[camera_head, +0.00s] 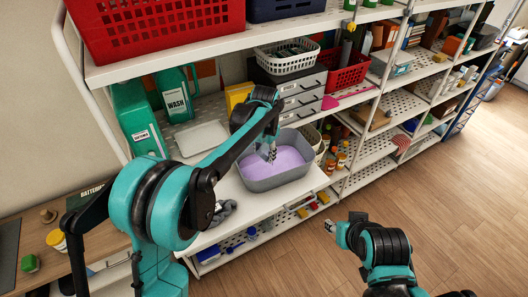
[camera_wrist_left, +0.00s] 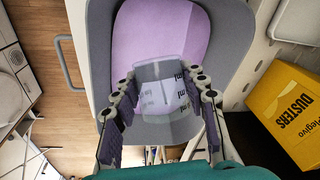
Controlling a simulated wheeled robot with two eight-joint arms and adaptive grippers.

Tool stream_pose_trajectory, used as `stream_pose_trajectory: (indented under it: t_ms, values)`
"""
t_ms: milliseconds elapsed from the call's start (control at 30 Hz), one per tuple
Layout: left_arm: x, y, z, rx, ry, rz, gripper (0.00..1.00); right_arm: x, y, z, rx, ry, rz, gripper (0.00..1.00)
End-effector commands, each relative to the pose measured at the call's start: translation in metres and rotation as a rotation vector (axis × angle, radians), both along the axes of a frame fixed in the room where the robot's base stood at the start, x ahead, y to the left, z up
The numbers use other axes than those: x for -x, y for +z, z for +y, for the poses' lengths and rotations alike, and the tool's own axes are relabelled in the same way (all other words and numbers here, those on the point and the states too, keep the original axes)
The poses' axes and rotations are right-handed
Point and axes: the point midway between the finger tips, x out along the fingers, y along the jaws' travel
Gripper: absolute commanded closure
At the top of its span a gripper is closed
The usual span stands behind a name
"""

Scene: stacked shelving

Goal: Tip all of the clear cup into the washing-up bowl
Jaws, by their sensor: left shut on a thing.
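The grey washing-up bowl (camera_head: 283,180) stands on the white shelf and holds flat purple liquid. It also fills the upper wrist view (camera_wrist_left: 232,40). In the wrist view, my left gripper's fingers (camera_wrist_left: 163,108) are shut on the clear cup (camera_wrist_left: 165,88), which has printed "ml" markings. The cup looks tilted over the bowl. Purple shows through its wall, so I cannot tell how much it holds. My right gripper (camera_head: 331,227) is low over the floor, away from the bowl; its jaws are too small to read.
A yellow dusters box (camera_wrist_left: 288,112) stands beside the bowl. A green wash jug (camera_head: 176,95), a white tray (camera_head: 202,138) and a grey drawer unit (camera_head: 302,92) stand behind. A crumpled grey cloth (camera_head: 222,211) lies front left. Open floor (camera_head: 455,200) is on the right.

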Motion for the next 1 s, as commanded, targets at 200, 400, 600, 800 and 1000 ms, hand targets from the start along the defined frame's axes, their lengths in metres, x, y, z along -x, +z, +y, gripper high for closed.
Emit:
stream_pose_trajectory:
  t_ms: [200, 400, 600, 800, 1000]
  values:
    - [0.000, 0.001, 0.000, -0.010, 0.001, 0.011, 0.89, 0.000, 0.001, 0.000, 0.000, 0.000, 0.000, 0.60]
    - [0.000, 0.001, 0.000, -0.010, 0.001, 0.010, 0.89, 0.000, 0.001, 0.000, 0.000, 0.000, 0.000, 0.60]
    - [-0.004, 0.008, -0.003, -0.086, 0.000, 0.094, 0.89, 0.000, 0.011, 0.000, 0.000, 0.000, 0.000, 0.60]
    - [-0.004, 0.011, -0.003, -0.142, 0.001, 0.151, 0.89, 0.000, 0.013, 0.000, 0.000, 0.000, 0.000, 0.60]
    - [-0.003, 0.010, -0.003, -0.140, 0.001, 0.151, 0.89, 0.000, 0.012, 0.000, 0.000, 0.000, 0.000, 0.60]
